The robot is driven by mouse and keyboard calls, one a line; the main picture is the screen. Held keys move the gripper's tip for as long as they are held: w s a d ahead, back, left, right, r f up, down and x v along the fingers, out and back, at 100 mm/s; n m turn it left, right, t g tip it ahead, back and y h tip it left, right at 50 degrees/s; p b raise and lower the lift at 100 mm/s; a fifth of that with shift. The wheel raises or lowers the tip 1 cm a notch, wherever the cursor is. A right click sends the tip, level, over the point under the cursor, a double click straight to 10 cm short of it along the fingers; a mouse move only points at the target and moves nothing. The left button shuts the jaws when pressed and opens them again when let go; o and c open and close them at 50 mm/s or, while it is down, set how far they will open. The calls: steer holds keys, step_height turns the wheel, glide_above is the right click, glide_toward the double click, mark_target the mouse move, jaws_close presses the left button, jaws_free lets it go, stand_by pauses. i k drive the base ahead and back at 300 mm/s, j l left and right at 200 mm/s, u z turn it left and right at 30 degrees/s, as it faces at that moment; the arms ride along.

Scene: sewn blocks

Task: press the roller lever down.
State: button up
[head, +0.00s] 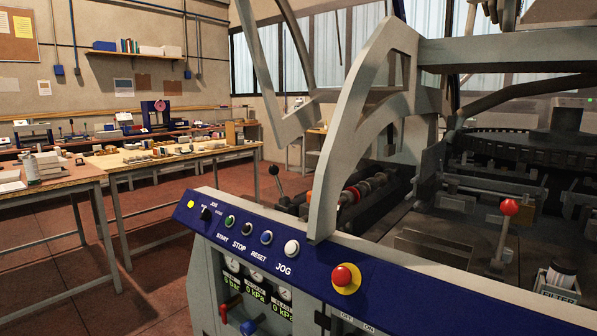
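I see two knobbed levers on the machine, and no readable label tells which is the roller lever. A black-knobbed lever (277,181) stands tilted up beside dark rollers with red bands (352,192), left of the grey curved frame. A red-knobbed lever (505,230) stands nearly upright on the machine bed at the right. Below the panel, a red handle (230,307) and a blue handle (252,325) stick out near the gauges. My gripper is not in view.
The blue control panel (330,262) has several buttons and a red emergency button (346,278) on yellow. The grey curved frame (345,130) rises in front of the machine. Worktables (170,158) with small items stand at the left. Red tiled floor (165,250) is clear between them.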

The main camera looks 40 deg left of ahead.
mark_target(274, 169)
steer(key=k+j+u, duration=0.35)
steer(key=k+j, duration=0.2)
steer(key=j, duration=0.15)
steer(key=i+j+u, duration=0.15)
steer(key=j, duration=0.2)
steer(key=i+j+u, duration=0.15)
steer(key=j, duration=0.25)
steer(key=i+j+u, duration=0.35)
steer(key=i+j, duration=0.2)
steer(key=i, duration=0.2)
